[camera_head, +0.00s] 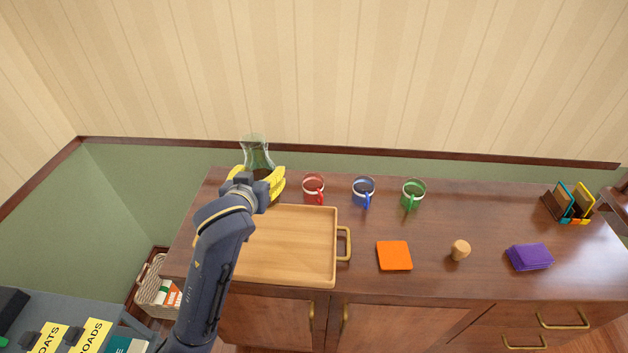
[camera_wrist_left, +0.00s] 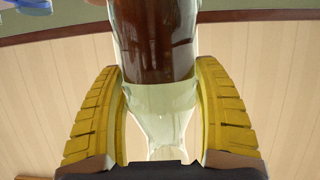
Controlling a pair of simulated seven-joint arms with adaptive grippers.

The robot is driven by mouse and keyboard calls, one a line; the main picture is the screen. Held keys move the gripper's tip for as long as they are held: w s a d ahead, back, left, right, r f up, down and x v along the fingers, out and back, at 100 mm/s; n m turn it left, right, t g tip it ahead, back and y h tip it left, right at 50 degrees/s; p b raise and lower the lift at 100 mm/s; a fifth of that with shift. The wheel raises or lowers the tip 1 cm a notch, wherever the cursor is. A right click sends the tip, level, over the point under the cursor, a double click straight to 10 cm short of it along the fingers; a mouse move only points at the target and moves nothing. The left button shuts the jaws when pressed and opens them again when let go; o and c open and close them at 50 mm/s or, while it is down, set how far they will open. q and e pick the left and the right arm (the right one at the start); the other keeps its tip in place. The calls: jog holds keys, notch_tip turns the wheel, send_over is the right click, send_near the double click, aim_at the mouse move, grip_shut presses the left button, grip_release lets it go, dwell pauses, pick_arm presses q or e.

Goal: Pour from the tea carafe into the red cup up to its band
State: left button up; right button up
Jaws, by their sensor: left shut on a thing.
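The glass tea carafe (camera_head: 256,150) stands out at the back left of the wooden cabinet top, with its clear neck above my left gripper (camera_head: 257,182). In the left wrist view the carafe (camera_wrist_left: 155,45) holds dark brown tea, and the yellow fingers of my left gripper (camera_wrist_left: 161,112) are shut on it from both sides. In the head view the gripper hides its lower part, so I cannot tell whether it touches the top. The red cup (camera_head: 314,189) stands upright just right of the gripper, with a pale band near its rim. My right gripper is not in view.
A blue cup (camera_head: 363,192) and a green cup (camera_head: 413,194) stand right of the red one. In front are a wooden tray (camera_head: 290,279), an orange square (camera_head: 394,255), a cork (camera_head: 460,250) and a purple stack (camera_head: 529,257). A book rack (camera_head: 570,203) stands far right.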

pick_arm(q)
jog(key=w+d+f+m+h, duration=0.1)
jog(key=w+d+f, duration=0.1)
jog(key=d, duration=0.5)
jog(key=w+d+f+m+h, duration=0.1)
jog(key=w+d+f, duration=0.1)
jog(key=d, duration=0.5)
jog(key=w+d+f+m+h, duration=0.1)
jog(key=w+d+f, duration=0.1)
jog(key=d, duration=0.5)
jog(key=shift+d+f+g, duration=0.25)
jog(key=shift+f+g, duration=0.15)
jog(key=shift+f, duration=0.4)
jog(key=shift+r, duration=0.2)
jog(key=shift+s+f+n+g+h, duration=0.1)
jog(key=shift+n+g+h, duration=0.75)
jog(key=shift+n+h, duration=0.5)
jog(key=shift+s+f+n+g+h, duration=0.1)
jog(key=shift+n+g+h, duration=0.8)
jog(key=shift+n, duration=0.75)
jog(key=shift+s+d+f+n+g+h+p, duration=0.15)
jog(key=shift+d+f+n+g+h+p, duration=0.1)
jog(key=shift+d+f+n+h+p, duration=0.35)
